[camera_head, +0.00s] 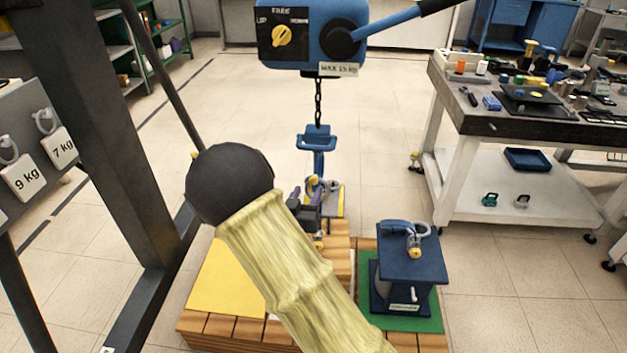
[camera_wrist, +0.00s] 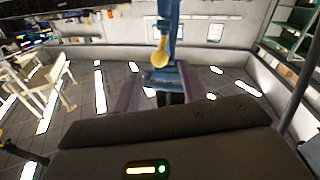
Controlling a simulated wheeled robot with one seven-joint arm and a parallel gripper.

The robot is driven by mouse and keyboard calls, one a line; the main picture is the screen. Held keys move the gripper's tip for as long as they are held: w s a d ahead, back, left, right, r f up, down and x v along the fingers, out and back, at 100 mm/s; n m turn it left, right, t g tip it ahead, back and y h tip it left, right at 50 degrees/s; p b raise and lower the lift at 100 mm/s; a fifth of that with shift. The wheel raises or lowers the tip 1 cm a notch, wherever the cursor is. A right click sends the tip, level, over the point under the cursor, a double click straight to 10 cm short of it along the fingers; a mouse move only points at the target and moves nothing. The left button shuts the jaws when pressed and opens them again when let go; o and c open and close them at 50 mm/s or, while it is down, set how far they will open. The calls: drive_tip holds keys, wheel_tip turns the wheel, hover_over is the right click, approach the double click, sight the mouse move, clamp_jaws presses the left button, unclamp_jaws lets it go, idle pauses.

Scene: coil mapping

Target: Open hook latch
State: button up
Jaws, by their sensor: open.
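The blue hook (camera_head: 317,142) hangs upright on a chain under the hoist. Its lower part, with a yellow knob (camera_head: 313,181) on the latch, is close to my gripper (camera_head: 316,197) and partly hidden by it. In the wrist view the blue hook (camera_wrist: 172,20) comes down from the top, and the yellow knob (camera_wrist: 160,58) shows just beyond the fingertips. My gripper (camera_wrist: 158,88) is open, its two purplish fingers apart on either side of a blue part. I cannot tell whether a finger touches the latch.
The blue hoist (camera_head: 315,32) hangs above. Below is a wooden pallet (camera_head: 240,333) with a yellow mat (camera_head: 222,283) and a dark blue block with a shackle (camera_head: 408,265) on a green mat. A cluttered workbench (camera_head: 450,112) stands right; a dark frame post (camera_head: 100,130) stands left.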

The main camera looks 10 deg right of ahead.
sight(312, 183)
drive_tip(key=x, duration=0.6)
drive_tip(key=shift+w+d, duration=0.15)
clamp_jaws()
